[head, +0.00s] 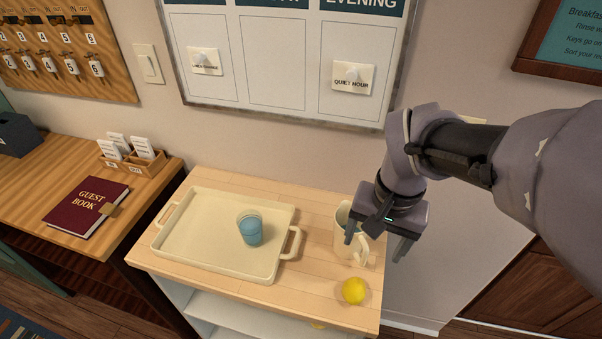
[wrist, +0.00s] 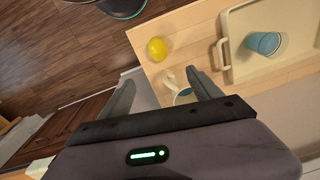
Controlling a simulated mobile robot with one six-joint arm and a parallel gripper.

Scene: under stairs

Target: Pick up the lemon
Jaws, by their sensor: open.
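The lemon (head: 354,290) is a small yellow fruit on the wooden top, near its front right corner. It also shows in the wrist view (wrist: 157,48), beyond the fingertips. In the wrist view the mug (wrist: 182,95) shows between the fingers (wrist: 158,85), partly hidden by the gripper.
A cream tray (head: 180,255) with a blue cup (head: 250,229) takes up the left of the top. The mug stands close behind the lemon. A desk with a guest book (head: 87,207) is at left.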

